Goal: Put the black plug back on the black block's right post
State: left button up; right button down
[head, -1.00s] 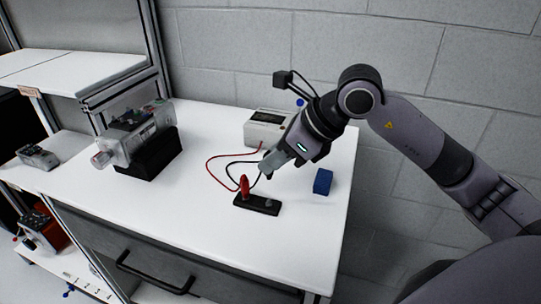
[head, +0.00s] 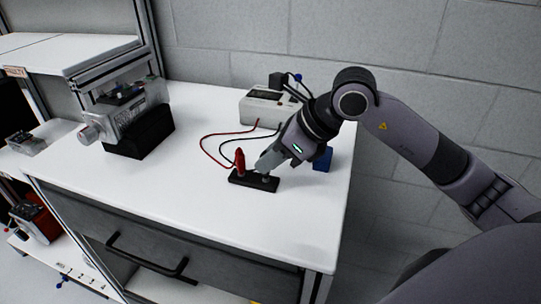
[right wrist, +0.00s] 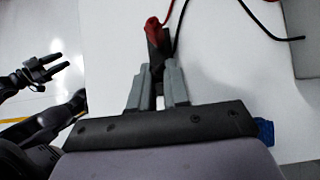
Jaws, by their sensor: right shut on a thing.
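The black block (head: 239,179) lies flat on the white table, with a red plug (head: 240,162) upright on its left post. Its grey right post (head: 265,177) shows just under the fingertips of my right gripper (head: 262,167). That gripper tilts down to the left and is shut on the black plug, which the fingers mostly hide. In the right wrist view the fingers (right wrist: 158,88) point at the block (right wrist: 157,46), and a black lead (right wrist: 179,30) runs to them. I cannot tell whether plug and post touch. My left gripper (right wrist: 63,62) hangs away from the table, open and empty.
A white meter box (head: 262,108) with red and black leads stands behind the block. A blue cube (head: 323,160) is close to my right gripper's right side. A device on a black stand (head: 140,137) is at the left. The table front is clear.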

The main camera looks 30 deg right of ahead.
jog(key=shift+f, duration=0.1)
dwell(0.3)
jog(key=shift+b, duration=0.5)
dwell(1.3)
jog(key=shift+f, duration=0.15)
dwell(0.3)
jog(key=c, duration=1)
grip_release()
notch_tip(320, 180, up, 7)
jog(key=p, duration=0.4)
